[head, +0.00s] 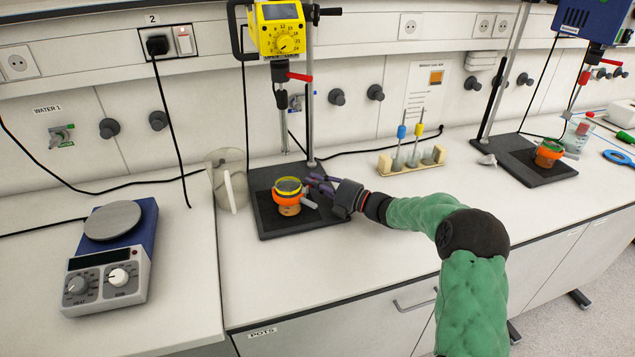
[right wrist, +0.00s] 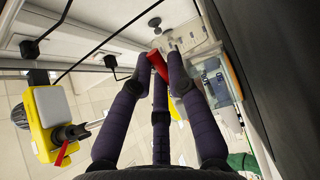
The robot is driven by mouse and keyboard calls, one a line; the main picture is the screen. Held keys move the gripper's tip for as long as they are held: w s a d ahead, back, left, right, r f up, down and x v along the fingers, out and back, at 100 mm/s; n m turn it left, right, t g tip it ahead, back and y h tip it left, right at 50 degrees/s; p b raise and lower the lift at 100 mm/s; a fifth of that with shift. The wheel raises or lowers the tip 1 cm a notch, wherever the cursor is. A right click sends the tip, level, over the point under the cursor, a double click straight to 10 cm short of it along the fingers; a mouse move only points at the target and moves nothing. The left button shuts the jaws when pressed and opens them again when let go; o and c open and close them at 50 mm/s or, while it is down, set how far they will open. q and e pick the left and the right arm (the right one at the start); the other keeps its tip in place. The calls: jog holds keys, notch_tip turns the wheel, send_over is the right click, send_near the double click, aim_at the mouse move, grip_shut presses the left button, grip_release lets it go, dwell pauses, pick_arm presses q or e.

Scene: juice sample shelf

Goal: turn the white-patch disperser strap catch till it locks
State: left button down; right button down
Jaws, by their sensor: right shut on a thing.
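The disperser with a yellow drive head (head: 277,30) stands on a dark base plate (head: 265,222). In the right wrist view its yellow body (right wrist: 34,135) shows a pale white patch (right wrist: 54,104). A jar with an orange strap (head: 287,197) sits on the base, with a short grey handle (head: 309,203) at the strap's right. My right gripper (head: 314,183) reaches in from the right, just beside the jar. In the right wrist view its dark purple fingers are closed around a red lever (right wrist: 157,65), apparently the strap catch; its lock state cannot be told. My left gripper is out of view.
A clear beaker (head: 228,180) stands left of the base plate, and a hotplate (head: 112,250) further left. A wooden rack (head: 410,160) stands behind my right arm. A second, blue disperser (head: 590,18) is at the far right. The bench front is clear.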

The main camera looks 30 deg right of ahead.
jog(key=n+g+y, duration=0.1)
jog(key=y, duration=0.1)
jog(key=w+n+g+y, duration=0.1)
jog(key=n+g+y, duration=0.1)
jog(key=shift+a+f+p, duration=0.1)
jog(key=shift+a+p, duration=0.1)
jog(key=shift+p, duration=0.2)
jog(key=shift+w+a+n+g+y, duration=0.15)
jog(key=shift+w+n+g+y, duration=0.05)
jog(key=shift+n+g+y, duration=0.75)
jog(key=shift+w+a+n+g+y, duration=0.15)
jog(key=shift+n+g+y, duration=0.55)
jog(key=shift+g, duration=0.45)
jog(key=c, duration=1.2)
grip_release()
jog(key=v, duration=1.2)
jog(key=shift+w, duration=0.15)
